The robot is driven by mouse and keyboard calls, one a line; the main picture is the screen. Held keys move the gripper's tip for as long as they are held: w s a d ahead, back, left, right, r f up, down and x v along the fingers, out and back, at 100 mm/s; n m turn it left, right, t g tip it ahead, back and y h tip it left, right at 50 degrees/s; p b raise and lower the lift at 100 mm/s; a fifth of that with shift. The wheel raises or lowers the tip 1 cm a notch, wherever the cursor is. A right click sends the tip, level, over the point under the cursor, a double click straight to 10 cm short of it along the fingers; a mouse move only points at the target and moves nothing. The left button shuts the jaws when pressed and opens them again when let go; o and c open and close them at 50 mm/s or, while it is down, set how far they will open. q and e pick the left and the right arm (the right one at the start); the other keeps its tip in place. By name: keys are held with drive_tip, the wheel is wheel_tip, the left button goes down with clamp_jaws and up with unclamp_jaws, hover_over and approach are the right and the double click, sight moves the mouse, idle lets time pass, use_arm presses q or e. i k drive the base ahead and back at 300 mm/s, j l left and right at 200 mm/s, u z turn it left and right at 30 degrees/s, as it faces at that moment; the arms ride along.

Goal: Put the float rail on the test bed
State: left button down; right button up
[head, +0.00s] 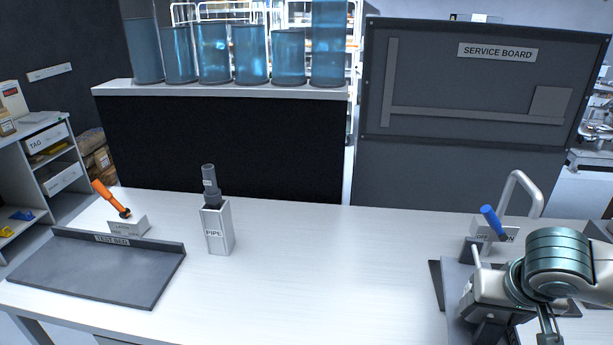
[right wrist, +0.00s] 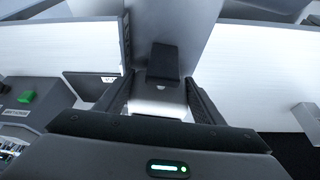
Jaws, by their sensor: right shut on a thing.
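The test bed (head: 95,275) is a dark grey flat tray with a raised, labelled back edge, at the left of the white table in the head view. My right gripper (head: 492,328) is at the far right, low over the table and well away from the test bed. In the right wrist view my right gripper (right wrist: 165,100) has its fingers on both sides of a pale grey piece with a black block, which looks to be the float rail (right wrist: 158,106). Most of it is hidden by the gripper. My left gripper is not in view.
A white holder marked PIPE (head: 217,232) holds a grey pipe. An orange-handled lever (head: 112,198) stands behind the test bed. A blue-handled lever (head: 492,220) and a bent pale pipe (head: 522,185) stand behind my right gripper. The middle table (head: 335,275) is clear.

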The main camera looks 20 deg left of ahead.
sight(95, 275)
drive_tip(key=k, duration=0.4)
drive_tip(key=u, duration=2)
drive_tip(key=i, duration=1.15)
